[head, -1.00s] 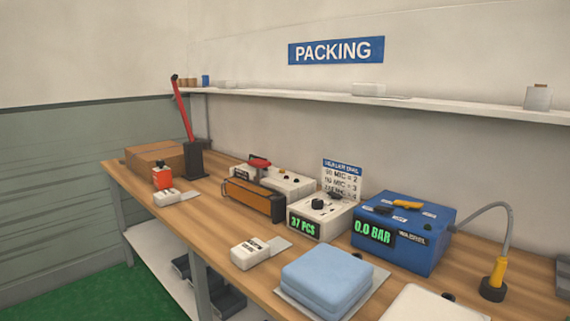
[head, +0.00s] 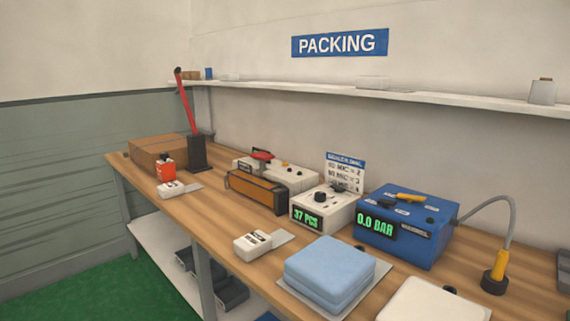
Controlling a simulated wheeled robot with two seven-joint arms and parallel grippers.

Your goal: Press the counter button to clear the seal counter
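The white seal counter (head: 325,208) stands on the wooden bench, left of the blue pump box. Its green display reads "37 PCS". A dark knob (head: 321,197) sits on its top, and a smaller dark part (head: 338,188) is behind it. I cannot tell which of these is the counter button. Neither of my grippers shows in the head view.
On the bench (head: 215,215) are a blue box (head: 405,225) reading "0.0 BAR", an orange-fronted sealer (head: 257,190), folded blue pads (head: 330,272), a small white block (head: 253,244) and a yellow-handled hose (head: 497,270). A shelf (head: 430,96) runs above.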

